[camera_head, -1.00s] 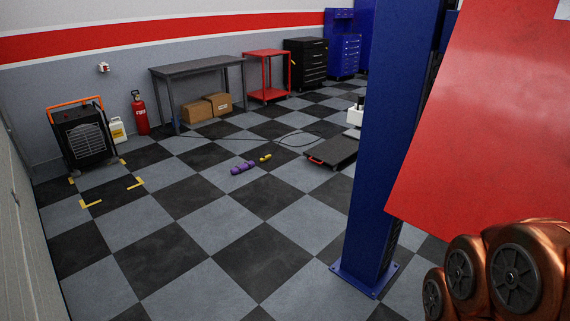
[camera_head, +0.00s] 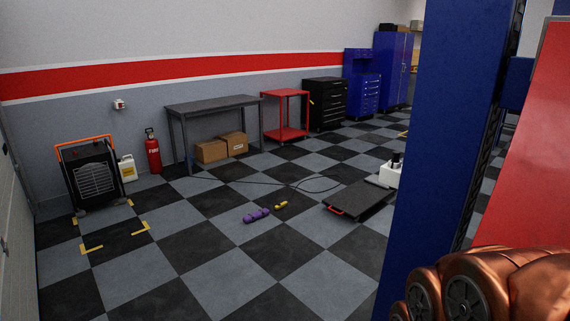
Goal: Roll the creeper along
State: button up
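The creeper (camera_head: 358,199) is a low, flat dark board lying on the checkered floor right of the middle, with a red handle (camera_head: 335,211) at its near left end. A white object (camera_head: 389,175) with dark upright parts is at its far right end; I cannot tell whether it rests on the creeper or beside it. My copper-coloured arm shows at the bottom right, well nearer than the creeper. My gripper is not in view.
A blue post (camera_head: 440,130) stands between my arm and the creeper's right side. A purple object (camera_head: 256,215) and a yellow one (camera_head: 281,205) lie left of the creeper. A dark cable (camera_head: 262,184) runs behind. Yellow corner marks (camera_head: 92,249) lie near the heater (camera_head: 94,178).

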aim_at(355, 198)
jog(key=i, duration=5.25)
jog(key=u, duration=0.15)
